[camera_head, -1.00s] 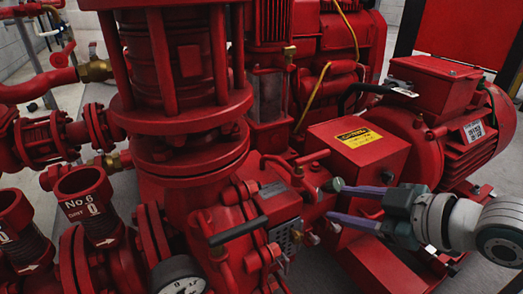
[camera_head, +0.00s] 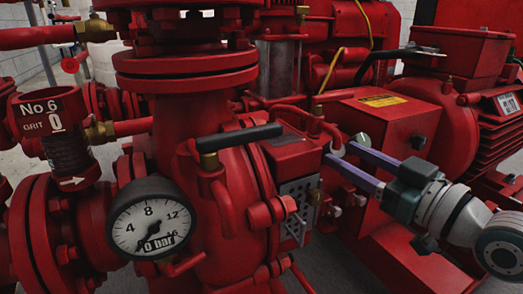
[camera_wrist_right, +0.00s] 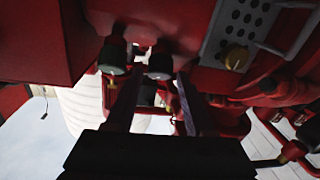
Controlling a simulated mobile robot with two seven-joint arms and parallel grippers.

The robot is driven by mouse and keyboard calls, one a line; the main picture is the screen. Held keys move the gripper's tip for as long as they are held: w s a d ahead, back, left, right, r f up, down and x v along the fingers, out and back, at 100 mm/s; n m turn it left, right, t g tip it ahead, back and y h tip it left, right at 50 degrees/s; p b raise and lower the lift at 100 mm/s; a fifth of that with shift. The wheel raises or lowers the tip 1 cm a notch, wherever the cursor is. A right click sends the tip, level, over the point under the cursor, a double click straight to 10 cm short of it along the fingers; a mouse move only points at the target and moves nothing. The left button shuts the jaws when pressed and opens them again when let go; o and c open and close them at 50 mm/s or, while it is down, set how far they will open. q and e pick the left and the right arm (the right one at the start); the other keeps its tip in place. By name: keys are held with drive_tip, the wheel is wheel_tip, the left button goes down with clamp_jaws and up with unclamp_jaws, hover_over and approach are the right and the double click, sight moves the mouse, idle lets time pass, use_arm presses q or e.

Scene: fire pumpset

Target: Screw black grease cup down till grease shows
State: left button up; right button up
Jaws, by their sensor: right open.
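My right gripper (camera_head: 338,152) comes in from the right, its two long purple-grey fingers apart and pointing at the red pump's bearing housing. A small dark round cup (camera_head: 337,137) sits just beyond and between the fingertips. A second, similar cup (camera_head: 363,141) is just right of it, outside the fingers. In the right wrist view two dark cups with paler faces show: one between the fingertips (camera_wrist_right: 160,63), one beyond the left fingertip (camera_wrist_right: 114,56). I cannot tell which is the black grease cup, nor whether anything is touched; no grease is discernible. My left gripper is out of view.
A pressure gauge (camera_head: 152,218) and a black-handled lever (camera_head: 239,137) stand left of the gripper. A perforated plate (camera_head: 297,212) is below left. A red box with a yellow label (camera_head: 383,101) and the red motor (camera_head: 490,110) crowd the right side.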

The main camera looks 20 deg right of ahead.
drive_tip(key=shift+w+a, duration=0.15)
drive_tip(key=shift+w, duration=0.45)
clamp_jaws()
